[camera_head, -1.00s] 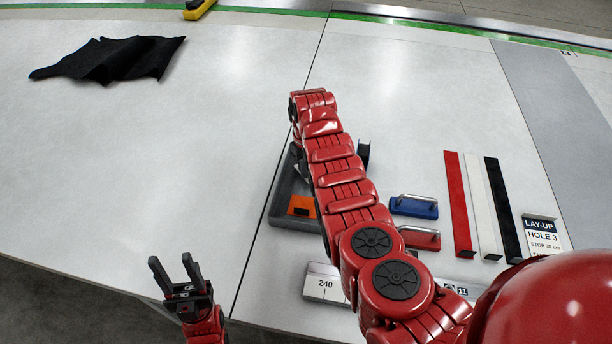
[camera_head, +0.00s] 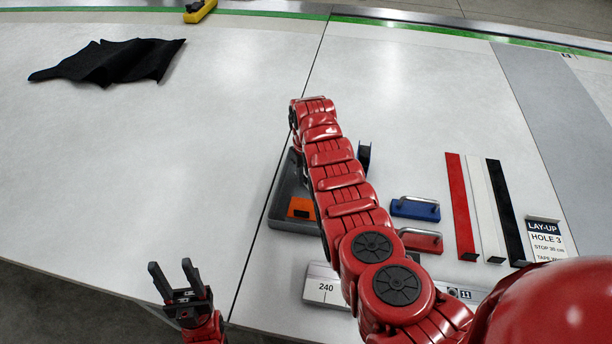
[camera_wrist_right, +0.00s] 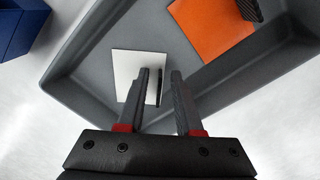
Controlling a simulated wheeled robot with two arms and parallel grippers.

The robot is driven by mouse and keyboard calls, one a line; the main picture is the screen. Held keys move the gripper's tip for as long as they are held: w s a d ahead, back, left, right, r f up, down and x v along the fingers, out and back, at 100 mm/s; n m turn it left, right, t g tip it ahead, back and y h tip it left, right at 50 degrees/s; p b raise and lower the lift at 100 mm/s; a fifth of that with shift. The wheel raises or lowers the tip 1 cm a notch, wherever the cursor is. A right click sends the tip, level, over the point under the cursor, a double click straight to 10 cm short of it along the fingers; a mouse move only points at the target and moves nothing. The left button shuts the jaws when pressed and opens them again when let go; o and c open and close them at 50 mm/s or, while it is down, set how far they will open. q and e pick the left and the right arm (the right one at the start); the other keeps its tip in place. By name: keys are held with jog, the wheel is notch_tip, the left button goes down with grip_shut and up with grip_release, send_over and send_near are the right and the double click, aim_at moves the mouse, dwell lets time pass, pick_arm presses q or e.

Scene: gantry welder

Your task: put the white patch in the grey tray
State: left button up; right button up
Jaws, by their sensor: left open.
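The grey tray (camera_head: 286,214) sits on the table, partly hidden behind my right arm. The right wrist view shows its inside and sloping wall (camera_wrist_right: 85,95). The white patch (camera_wrist_right: 127,68) lies inside the tray on its floor, partly covered by a finger; my arm hides it in the head view. My right gripper (camera_wrist_right: 168,78) is over the tray beside the patch, its two fingers apart with a gap between them and nothing visible gripped. My left gripper (camera_head: 174,272) is open and empty at the table's front edge.
An orange patch (camera_head: 300,208) with a dark object on it is also in the tray. Blue (camera_head: 415,208) and red (camera_head: 420,241) handled blocks, several strips (camera_head: 480,205) and a sign (camera_head: 546,240) stand right. A black cloth (camera_head: 110,60) lies far left. The table's left middle is clear.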

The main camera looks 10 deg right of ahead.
aim_at(306, 178)
notch_tip(306, 178, up, 7)
jog(key=p, duration=0.3)
jog(key=shift+w+f, duration=0.1)
jog(key=shift+f, duration=0.1)
notch_tip(306, 178, up, 6)
jog(key=shift+f+p, duration=0.2)
jog(key=shift+p, duration=0.15)
